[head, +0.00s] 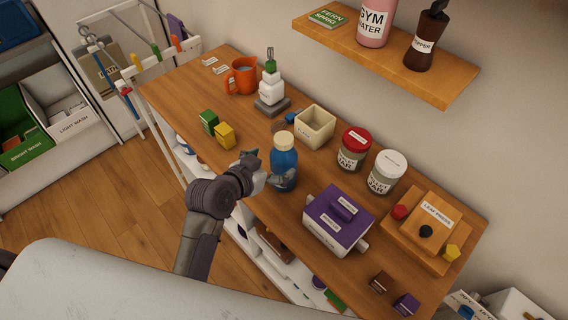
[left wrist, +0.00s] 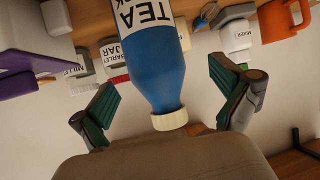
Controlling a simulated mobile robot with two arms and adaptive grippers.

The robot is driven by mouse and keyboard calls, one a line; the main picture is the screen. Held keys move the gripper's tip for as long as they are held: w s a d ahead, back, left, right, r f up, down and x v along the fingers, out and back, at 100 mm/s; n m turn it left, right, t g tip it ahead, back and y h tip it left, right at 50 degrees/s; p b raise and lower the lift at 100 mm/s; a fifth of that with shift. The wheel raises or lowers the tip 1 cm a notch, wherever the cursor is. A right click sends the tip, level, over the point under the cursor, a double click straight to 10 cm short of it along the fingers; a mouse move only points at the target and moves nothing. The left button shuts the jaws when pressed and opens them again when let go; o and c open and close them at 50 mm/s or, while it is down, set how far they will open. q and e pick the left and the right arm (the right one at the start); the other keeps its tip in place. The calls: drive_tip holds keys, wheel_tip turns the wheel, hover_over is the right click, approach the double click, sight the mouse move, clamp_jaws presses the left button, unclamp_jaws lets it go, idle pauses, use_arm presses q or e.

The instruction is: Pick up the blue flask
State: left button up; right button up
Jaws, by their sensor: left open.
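The blue flask (head: 284,167) stands upright on the wooden counter, with a cream cap on top. In the left wrist view the flask (left wrist: 152,62) appears upside down, with a white label reading "TEA". My left gripper (head: 267,168) is open at the flask's near left side. In the left wrist view its two green-padded fingers (left wrist: 168,98) are spread to either side of the flask, with visible gaps. One finger partly covers the flask's lower part in the head view. My right gripper is not in view.
A purple-lidded box (head: 337,219) stands close to the right of the flask. A cream square pot (head: 314,127) and a red-lidded jar (head: 353,150) stand behind it. Green and yellow blocks (head: 217,129) lie to the left. A wooden wall shelf (head: 400,62) overhangs the back.

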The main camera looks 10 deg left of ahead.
use_arm(q)
drive_tip(key=shift+w+d+f, duration=0.1)
drive_tip(key=shift+w+d, duration=0.1)
drive_tip(key=shift+w, duration=0.05)
drive_tip(key=p+x, duration=0.1)
drive_tip(key=x, duration=0.2)
drive_tip(key=shift+w+d+f, duration=0.1)
drive_tip(key=shift+d+f, duration=0.05)
drive_tip(key=shift+d, duration=0.1)
drive_tip(key=shift+w+d+f+p, duration=0.15)
drive_tip(key=shift+w+f+p, duration=0.15)
drive_tip(key=shift+w, duration=0.15)
drive_tip(key=shift+s, duration=0.1)
drive_tip(key=shift+c, duration=1)
drive_tip(key=c, duration=1.4)
drive_tip(key=shift+r, duration=0.1)
